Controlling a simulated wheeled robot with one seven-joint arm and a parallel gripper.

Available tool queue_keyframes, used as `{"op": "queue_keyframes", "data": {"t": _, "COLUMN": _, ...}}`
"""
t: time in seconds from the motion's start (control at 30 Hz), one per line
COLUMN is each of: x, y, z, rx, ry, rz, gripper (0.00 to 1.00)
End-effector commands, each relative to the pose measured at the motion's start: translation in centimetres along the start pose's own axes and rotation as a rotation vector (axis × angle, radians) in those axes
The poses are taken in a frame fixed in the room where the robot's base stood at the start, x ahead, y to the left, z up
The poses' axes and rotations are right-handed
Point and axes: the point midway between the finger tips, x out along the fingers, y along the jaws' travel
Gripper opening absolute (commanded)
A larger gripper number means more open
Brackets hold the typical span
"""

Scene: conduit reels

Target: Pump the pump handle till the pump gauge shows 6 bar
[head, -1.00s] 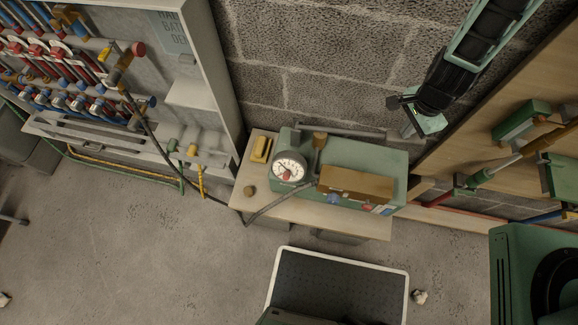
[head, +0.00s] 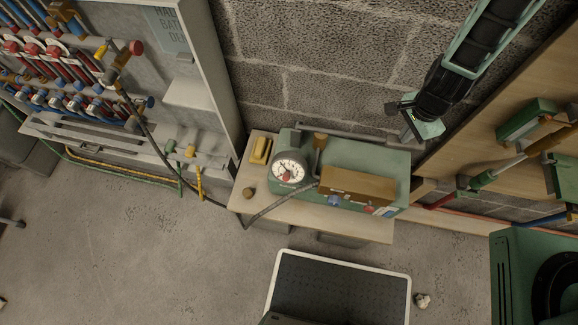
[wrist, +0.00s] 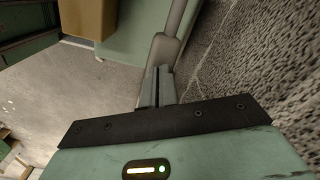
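The pump is a green box (head: 395,165) on a small pale bench. Its round white pump gauge (head: 289,169) is at the left end; the needle points to the upper left, but the numbers are too small to read. The grey pump handle (head: 350,132) lies along the back of the pump, by the wall. It also shows in the wrist view (wrist: 176,30).
A brown box (head: 355,185) sits at the pump's front. A yellow item (head: 260,150) and a brown knob (head: 248,192) are on the bench (head: 270,207). A block wall (head: 320,60) rises close behind. A hose rack stands left, a wooden board with tools right. Floor is open at front left.

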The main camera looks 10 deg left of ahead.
Motion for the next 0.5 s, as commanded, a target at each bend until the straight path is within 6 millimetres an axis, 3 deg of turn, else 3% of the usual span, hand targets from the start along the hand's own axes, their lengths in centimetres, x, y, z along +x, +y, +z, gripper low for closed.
{"op": "queue_keyframes", "data": {"t": 0.5, "x": 2.5, "y": 0.0, "z": 0.3, "rx": -0.003, "ry": -0.005, "rz": 0.001, "gripper": 0.0}}
